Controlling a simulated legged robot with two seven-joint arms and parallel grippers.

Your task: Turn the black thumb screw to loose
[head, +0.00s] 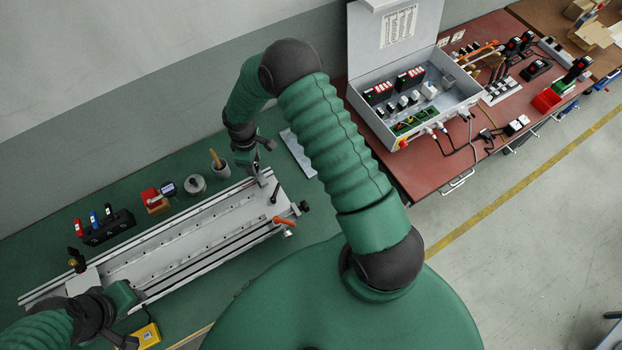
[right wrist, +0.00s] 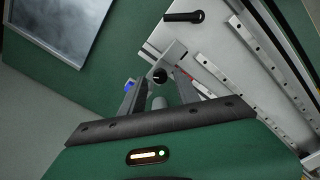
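A small round black knob with a white mark, which looks like the black thumb screw (right wrist: 160,76), shows between my right gripper's fingertips in the right wrist view. It sits on a grey metal block at the end of the rail fixture (head: 190,244). My right gripper (right wrist: 157,90) is open, one finger on each side of the knob, with gaps visible. In the head view my right gripper (head: 259,168) is at the fixture's upper right end and hides the knob. My left gripper (head: 131,303) is at the fixture's lower left; its fingers are not clear.
A black lever (head: 275,192), an orange lever (head: 283,221) and another black knob (head: 304,207) are near the fixture's right end. A cup (head: 219,170), a round metal part (head: 195,186) and a black holder (head: 108,228) stand behind. An open control box (head: 412,100) is at right.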

